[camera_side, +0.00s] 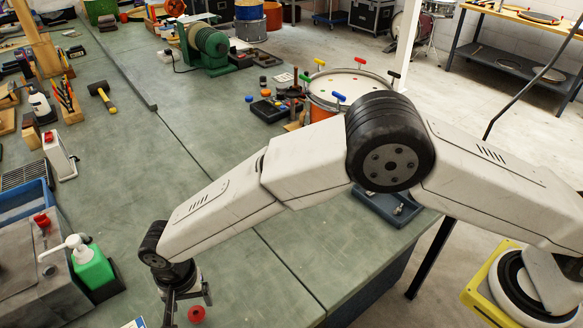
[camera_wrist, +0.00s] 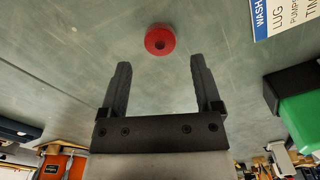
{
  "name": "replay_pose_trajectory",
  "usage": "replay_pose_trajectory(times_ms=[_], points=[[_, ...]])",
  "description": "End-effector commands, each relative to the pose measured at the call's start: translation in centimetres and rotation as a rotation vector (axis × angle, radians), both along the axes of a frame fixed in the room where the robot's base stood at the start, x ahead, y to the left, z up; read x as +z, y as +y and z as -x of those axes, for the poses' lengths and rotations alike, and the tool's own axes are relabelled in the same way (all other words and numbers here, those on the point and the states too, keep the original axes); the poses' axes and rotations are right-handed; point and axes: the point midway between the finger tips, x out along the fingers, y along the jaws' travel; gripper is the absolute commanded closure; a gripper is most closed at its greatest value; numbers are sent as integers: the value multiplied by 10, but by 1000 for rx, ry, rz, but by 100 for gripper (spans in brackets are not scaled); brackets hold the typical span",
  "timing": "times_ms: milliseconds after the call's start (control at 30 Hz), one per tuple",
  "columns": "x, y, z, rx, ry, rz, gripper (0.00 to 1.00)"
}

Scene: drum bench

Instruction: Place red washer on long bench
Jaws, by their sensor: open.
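The red washer (camera_side: 196,314) lies on the green bench top near the front in the side view. In the wrist view the red washer (camera_wrist: 160,40) is a round red disc with a dark centre hole, lying just beyond my fingertips and between their lines. My gripper (camera_wrist: 159,66) is open and empty, with both dark fingers apart. In the side view my gripper (camera_side: 188,308) points down beside the washer; its fingers are partly cut off by the frame's lower edge. The long bench (camera_side: 165,130) is a green surface stretching away to the back.
A green pump bottle (camera_side: 93,268) stands to the left of my gripper. A printed sign (camera_wrist: 288,14) lies near the washer. A drum (camera_side: 345,90), a blue-grey tray (camera_side: 388,208) and a hammer (camera_side: 102,97) are farther off. The middle of the bench is clear.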

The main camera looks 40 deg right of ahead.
Motion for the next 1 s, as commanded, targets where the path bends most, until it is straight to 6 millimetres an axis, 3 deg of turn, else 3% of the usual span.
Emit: replay_pose_trajectory(times_ms=[200,500,1000], points=[[39,1,-1,0,-3,-3,18],[74,0,0,0,-2,-1,18],[81,0,0,0,0,0,18]])
